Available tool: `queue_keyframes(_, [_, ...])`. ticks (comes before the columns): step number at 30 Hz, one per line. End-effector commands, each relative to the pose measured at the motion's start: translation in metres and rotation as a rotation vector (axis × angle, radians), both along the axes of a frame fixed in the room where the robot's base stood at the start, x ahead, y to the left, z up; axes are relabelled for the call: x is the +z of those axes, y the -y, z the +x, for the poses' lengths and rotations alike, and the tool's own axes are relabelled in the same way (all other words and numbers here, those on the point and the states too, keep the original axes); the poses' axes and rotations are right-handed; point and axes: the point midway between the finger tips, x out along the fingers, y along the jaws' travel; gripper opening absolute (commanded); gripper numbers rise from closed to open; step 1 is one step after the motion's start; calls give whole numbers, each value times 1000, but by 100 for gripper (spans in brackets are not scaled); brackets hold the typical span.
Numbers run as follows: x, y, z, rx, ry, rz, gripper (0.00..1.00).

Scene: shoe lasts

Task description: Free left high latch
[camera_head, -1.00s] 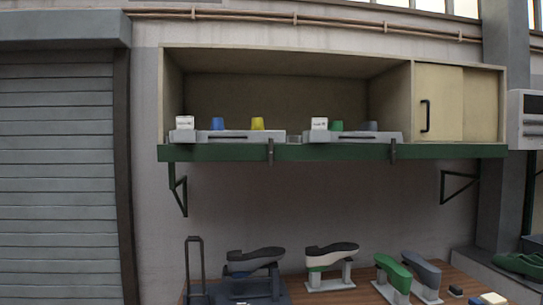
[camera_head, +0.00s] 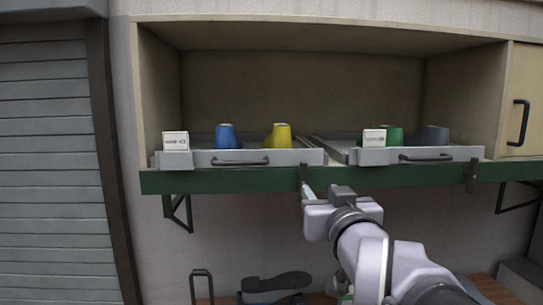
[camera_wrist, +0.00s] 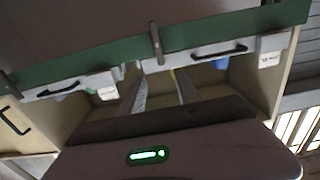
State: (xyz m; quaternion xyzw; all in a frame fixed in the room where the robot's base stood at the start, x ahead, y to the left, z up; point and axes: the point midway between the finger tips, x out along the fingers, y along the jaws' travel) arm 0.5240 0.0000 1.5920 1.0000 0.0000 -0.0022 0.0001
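The left latch (camera_head: 304,176) is a dark upright bar on the green shelf edge (camera_head: 225,181), at the right end of the left grey tray (camera_head: 285,158). My gripper (camera_head: 309,193) is just below it in the head view. In the wrist view, which is turned upside down, the left latch (camera_wrist: 156,45) lies ahead of my two pale fingers (camera_wrist: 163,86). The fingers stand apart with nothing visible between them. I cannot tell whether they touch the latch. The left tray holds a white labelled box (camera_head: 175,141), a blue cup (camera_head: 227,137) and a yellow cup (camera_head: 279,136).
A second latch (camera_head: 471,175) hangs at the right end of the right tray (camera_head: 436,154). That tray carries a white box (camera_head: 374,137), a green cup (camera_head: 393,135) and a grey cup (camera_head: 433,136). A shoe last (camera_head: 276,283) sits below on the bench.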

Motion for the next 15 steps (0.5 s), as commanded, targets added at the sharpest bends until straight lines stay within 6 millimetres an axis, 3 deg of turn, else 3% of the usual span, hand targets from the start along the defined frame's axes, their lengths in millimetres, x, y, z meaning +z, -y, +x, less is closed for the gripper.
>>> queue_keyframes(5, [-2,0,38,0,-4,-1,39])
queue_keyframes(15, [-2,0,136,0,-3,0,39])
